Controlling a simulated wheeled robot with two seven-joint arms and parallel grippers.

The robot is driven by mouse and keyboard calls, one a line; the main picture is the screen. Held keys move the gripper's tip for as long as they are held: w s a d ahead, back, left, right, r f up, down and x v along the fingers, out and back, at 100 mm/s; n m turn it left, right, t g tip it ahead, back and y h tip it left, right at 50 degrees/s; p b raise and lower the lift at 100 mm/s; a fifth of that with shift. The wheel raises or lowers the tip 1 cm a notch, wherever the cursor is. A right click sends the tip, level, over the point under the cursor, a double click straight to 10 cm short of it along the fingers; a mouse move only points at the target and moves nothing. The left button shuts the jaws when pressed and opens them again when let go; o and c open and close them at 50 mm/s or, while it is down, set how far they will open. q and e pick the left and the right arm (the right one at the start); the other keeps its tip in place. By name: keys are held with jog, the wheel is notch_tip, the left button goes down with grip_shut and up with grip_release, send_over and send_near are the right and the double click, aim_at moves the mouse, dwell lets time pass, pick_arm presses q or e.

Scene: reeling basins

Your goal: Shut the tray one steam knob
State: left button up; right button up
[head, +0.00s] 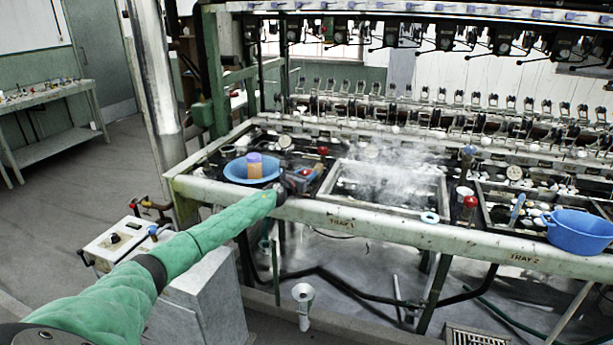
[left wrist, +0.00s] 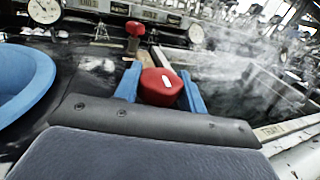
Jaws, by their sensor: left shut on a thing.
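My left arm in its green sleeve reaches to the near left corner of the steaming tray one basin (head: 445,190), beside the "TRAY 1" label. My left gripper (head: 305,174) has its blue fingers on both sides of a red knob with a white mark (left wrist: 160,87). In the left wrist view the gripper (left wrist: 160,90) is shut on this knob. My right gripper is not in view.
A third red-topped knob (head: 470,202) stands right of the basin. A blue tub (head: 577,232) sits by tray two. Steam blurs the basin.

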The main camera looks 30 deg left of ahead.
pick_arm(q)
jog(key=o, duration=1)
jog(key=shift+c, duration=0.2)
jog(key=shift+s+a, duration=0.2)
jog(key=shift+s, duration=3.7)
